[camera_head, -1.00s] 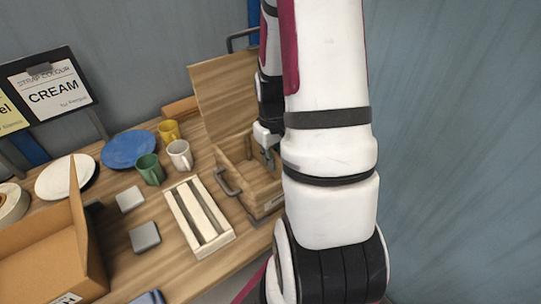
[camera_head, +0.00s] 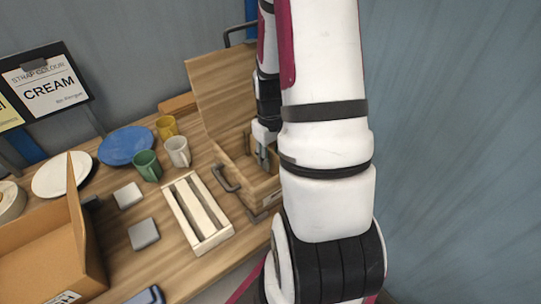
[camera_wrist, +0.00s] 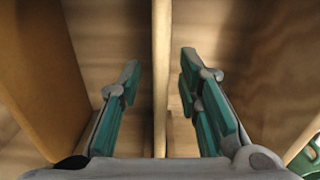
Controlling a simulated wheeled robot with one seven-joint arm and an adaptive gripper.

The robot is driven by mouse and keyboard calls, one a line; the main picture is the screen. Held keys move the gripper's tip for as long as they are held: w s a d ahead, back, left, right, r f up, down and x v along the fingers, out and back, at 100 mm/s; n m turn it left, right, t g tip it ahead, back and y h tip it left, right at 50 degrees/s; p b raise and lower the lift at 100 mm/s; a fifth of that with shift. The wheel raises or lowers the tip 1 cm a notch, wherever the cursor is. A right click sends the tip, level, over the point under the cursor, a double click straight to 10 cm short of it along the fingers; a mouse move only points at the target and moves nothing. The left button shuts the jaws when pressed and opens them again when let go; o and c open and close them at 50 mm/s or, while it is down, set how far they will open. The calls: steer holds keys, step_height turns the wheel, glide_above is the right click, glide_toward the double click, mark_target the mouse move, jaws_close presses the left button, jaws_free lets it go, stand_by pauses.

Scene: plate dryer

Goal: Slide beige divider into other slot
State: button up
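The wooden box (camera_head: 262,190) stands on the table with its lid (camera_head: 220,95) raised, partly hidden behind my arm. My gripper (camera_head: 264,157) reaches down into the box. In the wrist view my gripper (camera_wrist: 160,62) is open, with one green finger on each side of an upright beige divider (camera_wrist: 161,95). A gap shows between the divider and each finger, so neither finger touches it. The divider's edge runs up the middle of the wrist view. The slots that hold it cannot be made out.
A white slatted tray (camera_head: 197,213) lies left of the box. Green (camera_head: 147,166), white (camera_head: 177,151) and yellow (camera_head: 167,128) mugs and a blue plate (camera_head: 126,145) stand farther back. An open cardboard box (camera_head: 50,245) is at the left. Box walls (camera_wrist: 40,80) flank my fingers.

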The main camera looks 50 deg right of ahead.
step_height(320, 180, up, 12)
stand_by(0.6)
stand_by(0.6)
